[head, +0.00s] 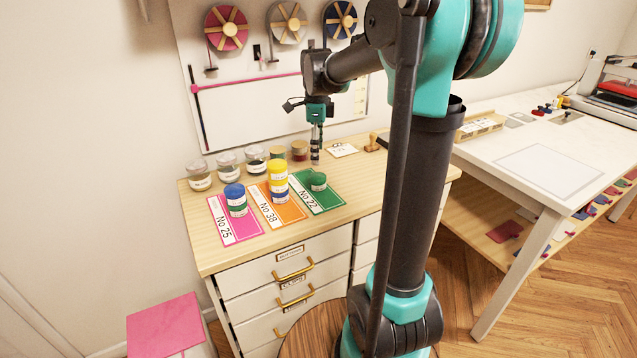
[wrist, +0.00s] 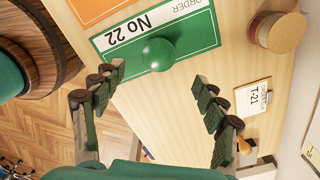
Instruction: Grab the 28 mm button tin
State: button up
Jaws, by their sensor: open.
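Several small round tins stand on the wooden dresser top; I cannot read their sizes, so I cannot tell which is the 28 mm one. A green tin (head: 318,181) stands on the green No 22 card; its round top (wrist: 158,54) also shows in the wrist view. Blue-and-green tins (head: 236,200) stand stacked on the pink No 25 card, and yellow-and-blue tins (head: 278,178) on the orange No 38 card. My gripper (head: 316,160) is open and empty, pointing down above the dresser behind the No 22 card.
Lidded glass jars (head: 228,163) line the back left. A T-21 card (head: 342,150) and a wooden-handled stamp (head: 372,142) lie to the right. A pegboard with ribbon spools (head: 227,28) rises behind. A white table (head: 560,160) stands at right.

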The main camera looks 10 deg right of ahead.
aim_at(318, 176)
notch_tip(318, 176, down, 10)
jog(key=shift+s, duration=0.1)
dwell(0.4)
jog(key=c, duration=1.3)
